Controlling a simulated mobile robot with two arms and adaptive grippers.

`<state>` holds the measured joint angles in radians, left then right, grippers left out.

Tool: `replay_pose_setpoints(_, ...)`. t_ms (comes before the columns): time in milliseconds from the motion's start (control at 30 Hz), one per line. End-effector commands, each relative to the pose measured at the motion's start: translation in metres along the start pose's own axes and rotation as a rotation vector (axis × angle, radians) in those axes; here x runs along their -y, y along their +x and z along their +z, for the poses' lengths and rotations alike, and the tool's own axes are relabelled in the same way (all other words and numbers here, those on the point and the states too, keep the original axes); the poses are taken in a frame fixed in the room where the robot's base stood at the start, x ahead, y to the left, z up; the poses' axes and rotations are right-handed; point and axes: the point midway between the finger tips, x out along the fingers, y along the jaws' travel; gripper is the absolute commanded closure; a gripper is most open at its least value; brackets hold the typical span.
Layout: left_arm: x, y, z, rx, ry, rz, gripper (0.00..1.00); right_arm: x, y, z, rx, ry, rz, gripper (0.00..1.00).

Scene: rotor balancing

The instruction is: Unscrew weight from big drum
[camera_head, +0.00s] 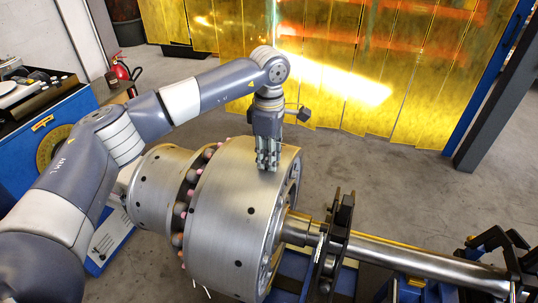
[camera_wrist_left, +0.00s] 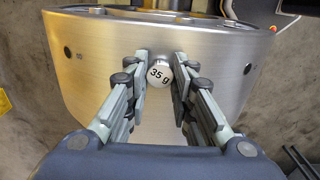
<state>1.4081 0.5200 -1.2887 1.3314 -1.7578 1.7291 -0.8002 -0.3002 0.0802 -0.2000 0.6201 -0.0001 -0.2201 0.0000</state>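The big drum (camera_head: 222,225) is a wide bare-metal cylinder in the middle of the head view, with dark holes around its side. It fills the upper part of the left wrist view (camera_wrist_left: 105,65). My left gripper (camera_head: 267,166) points down at the top of the drum near its right rim. In the left wrist view, a small round white weight marked "35 g" (camera_wrist_left: 160,74) sits at the drum's surface between the fingertips. In the head view the gripper hides this weight. My right gripper is not in view.
A smaller drum (camera_head: 160,190) and a ring of small balls lie left of the big drum. The shaft (camera_head: 400,256) runs right through a black support (camera_head: 336,240). A blue cabinet (camera_head: 50,125) stands at left, yellow curtains (camera_head: 370,65) behind. Floor behind the drum is clear.

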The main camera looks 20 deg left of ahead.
Motion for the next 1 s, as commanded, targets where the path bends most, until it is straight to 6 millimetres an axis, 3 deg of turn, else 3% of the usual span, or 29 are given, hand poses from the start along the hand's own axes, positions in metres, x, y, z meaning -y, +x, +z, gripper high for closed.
replay_pose_setpoints(233,0.0003,0.0006,-0.0001,0.0,-0.099,-0.001,1.0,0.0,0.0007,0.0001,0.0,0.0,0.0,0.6)
replay_pose_setpoints(1000,0.0007,-0.0002,0.0001,-0.002,-1.055,-0.002,1.0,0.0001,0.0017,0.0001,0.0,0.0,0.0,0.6)
